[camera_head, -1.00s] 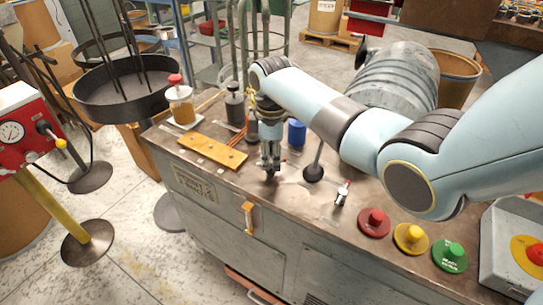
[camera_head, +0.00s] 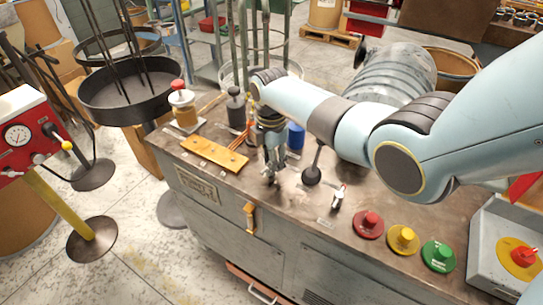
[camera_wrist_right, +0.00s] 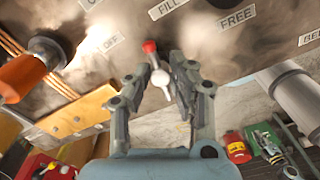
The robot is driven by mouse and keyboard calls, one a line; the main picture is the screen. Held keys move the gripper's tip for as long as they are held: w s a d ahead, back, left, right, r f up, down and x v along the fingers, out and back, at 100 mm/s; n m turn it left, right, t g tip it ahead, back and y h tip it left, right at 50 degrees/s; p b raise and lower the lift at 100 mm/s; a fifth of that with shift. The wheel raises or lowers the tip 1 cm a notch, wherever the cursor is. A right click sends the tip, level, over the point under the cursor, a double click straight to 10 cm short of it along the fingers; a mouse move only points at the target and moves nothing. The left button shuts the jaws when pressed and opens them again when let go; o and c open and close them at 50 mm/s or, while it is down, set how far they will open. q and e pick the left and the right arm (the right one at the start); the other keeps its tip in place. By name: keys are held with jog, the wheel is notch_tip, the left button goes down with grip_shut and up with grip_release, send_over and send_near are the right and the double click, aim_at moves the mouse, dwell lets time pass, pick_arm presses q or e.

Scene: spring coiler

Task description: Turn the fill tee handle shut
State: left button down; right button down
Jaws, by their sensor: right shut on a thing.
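The fill tee handle (camera_wrist_right: 158,78) is a small pale metal lever with a red tip, seen in the right wrist view below the FILL label (camera_wrist_right: 168,8). My right gripper (camera_wrist_right: 153,84) has its two dark fingers on either side of this handle and is shut on it. In the head view my right gripper (camera_head: 271,181) points down at the bench top, and its fingers hide most of the handle there. My left gripper is not in view.

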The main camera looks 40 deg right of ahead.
jog(key=n, duration=0.2)
jog(key=n+p, duration=0.1)
jog(key=n, duration=0.2)
jog(key=shift+w+r+n+p, duration=0.15)
jog(key=shift+n+p, duration=0.15)
jog(key=n+p, duration=0.1)
jog(key=n, duration=0.4)
jog(key=shift+a, duration=0.1)
dwell(0.3)
jog(key=c, duration=1.2)
grip_release()
jog(key=shift+o, duration=0.2)
notch_tip(320, 180, up, 12)
